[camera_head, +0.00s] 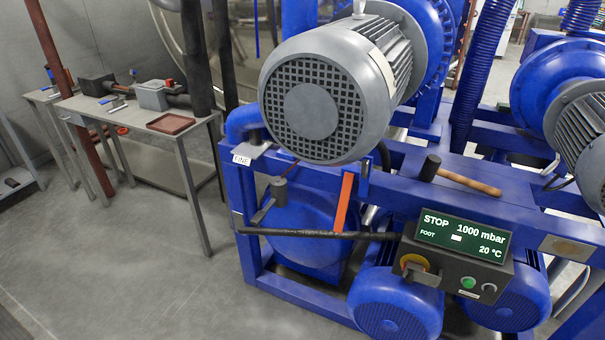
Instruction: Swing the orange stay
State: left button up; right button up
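The orange stay (343,203) is a flat, bright orange strip on the front of the blue pump frame, below the big grey motor. It stands nearly upright, tilted slightly, with its top by the blue frame rail (408,192) and its lower end at a black bar (300,234). The bar runs almost level across the front of the frame. I cannot tell whether the stay is fastened to the bar or only touches it. Neither of my grippers is in view.
A control box (455,262) reading STOP, 1000 mbar, 20 °C sits right of the stay. A hammer (458,178) lies on the frame. The grey motor (325,95) overhangs above. A metal table (140,118) stands at left; the floor (130,260) before it is clear.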

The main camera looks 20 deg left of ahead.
aim_at(342, 210)
jog(key=k+j+u, duration=0.2)
jog(key=i+j+z, duration=0.25)
jog(key=j, duration=0.35)
jog(key=i+j+z, duration=0.25)
jog(key=j, duration=0.4)
jog(key=i, duration=0.1)
